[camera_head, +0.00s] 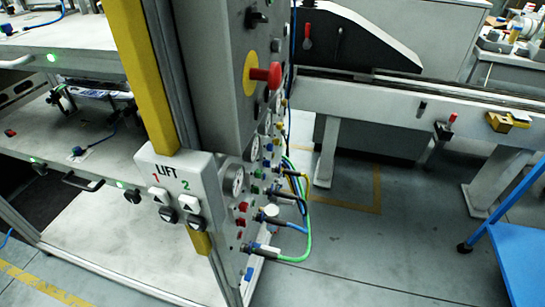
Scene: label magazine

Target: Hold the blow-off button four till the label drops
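No gripper shows in the head view. A grey machine column stands in the middle, with its narrow side panel (228,210) facing right. Small red buttons or knobs (242,207) sit low on that panel, near round gauges (234,180) and several coloured hose fittings. I cannot read any number there, so I cannot tell which is blow-off button four. No label is clearly seen.
A LIFT box (178,185) with two pairs of switches is on the column's front. A red emergency stop (266,75) juts out above. Green and blue hoses (308,225) hang out right. A conveyor (400,95) runs behind; a blue cart (520,240) stands at right.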

